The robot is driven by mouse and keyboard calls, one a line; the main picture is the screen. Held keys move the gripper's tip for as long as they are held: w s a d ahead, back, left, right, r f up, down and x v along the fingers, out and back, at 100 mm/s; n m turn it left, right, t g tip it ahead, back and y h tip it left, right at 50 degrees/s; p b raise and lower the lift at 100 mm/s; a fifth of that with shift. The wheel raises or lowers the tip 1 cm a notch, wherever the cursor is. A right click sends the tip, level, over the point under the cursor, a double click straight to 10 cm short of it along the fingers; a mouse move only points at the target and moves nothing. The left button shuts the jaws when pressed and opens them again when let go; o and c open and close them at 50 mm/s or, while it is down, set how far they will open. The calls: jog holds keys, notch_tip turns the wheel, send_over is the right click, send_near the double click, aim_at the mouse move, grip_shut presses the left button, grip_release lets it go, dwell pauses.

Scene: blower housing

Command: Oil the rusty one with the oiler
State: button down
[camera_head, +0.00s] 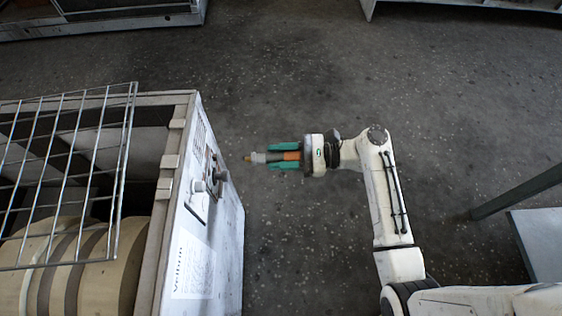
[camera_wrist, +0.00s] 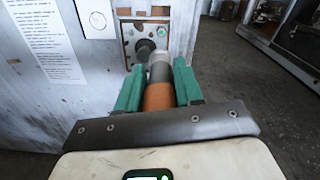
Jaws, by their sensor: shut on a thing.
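My gripper (camera_head: 283,157) is shut on the oiler (camera_head: 258,157), with one green finger on either side. The oiler has an orange rear part, a grey body and a brownish tip pointing left towards the housing's side. In the wrist view the oiler (camera_wrist: 158,72) points away from me, at a small control panel (camera_wrist: 128,32) with rust-coloured edges. A dark knob (camera_wrist: 145,47) sits on this panel, just beyond the oiler's front, and a green button (camera_wrist: 161,31) is above it. In the head view knobs (camera_head: 198,186) stick out from the housing. I cannot tell which part is the rusty one.
The white blower housing (camera_head: 225,225) stands at the left, with a wire grille (camera_head: 70,180) over its open top and a tan drum (camera_head: 105,270) inside. Open speckled floor (camera_head: 300,80) lies around my arm. A metal table (camera_head: 545,240) is at the right.

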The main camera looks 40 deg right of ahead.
aim_at(254, 156)
jog(key=shift+d+r, duration=0.1)
jog(key=shift+r, duration=0.05)
jog(key=shift+b+x, duration=1.1)
jog(key=shift+x, duration=0.75)
jog(key=shift+w+a+r+p, duration=0.2)
jog(key=shift+a+r+p, duration=0.05)
jog(key=shift+a+p, duration=0.05)
jog(key=shift+w+a, duration=0.35)
jog(key=shift+a, duration=0.15)
jog(key=shift+f, duration=0.1)
jog(key=shift+w+a+r+p, duration=0.15)
jog(key=shift+r+p, duration=0.25)
jog(key=shift+p, duration=0.55)
jog(key=shift+w+a+p, duration=0.1)
jog(key=shift+a+p, duration=0.15)
jog(key=shift+p, duration=0.8)
